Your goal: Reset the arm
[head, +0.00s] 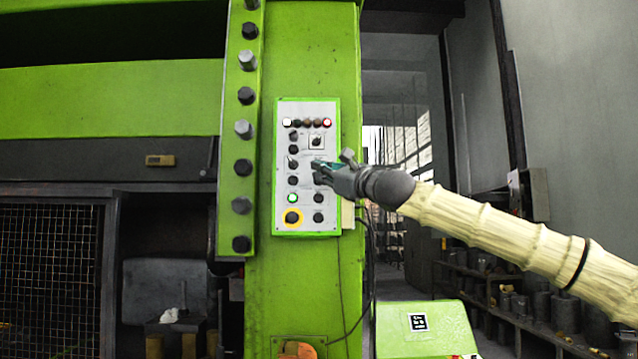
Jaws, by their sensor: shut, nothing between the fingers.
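My arm (500,236) reaches in from the right edge in a pale ribbed cover with a dark wrist. My gripper (318,170) is shut and empty. Its fingertips are in front of the right side of the control panel (306,226). I cannot tell whether they touch the panel. The gripper hides some of the controls at the middle right.
The panel is on the green press column (290,280), beside a bolted green strip (240,130). A mesh guard (50,270) is at left. A green box with a printed marker (425,332) stands below the arm. Shelves with metal parts (530,310) are at right.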

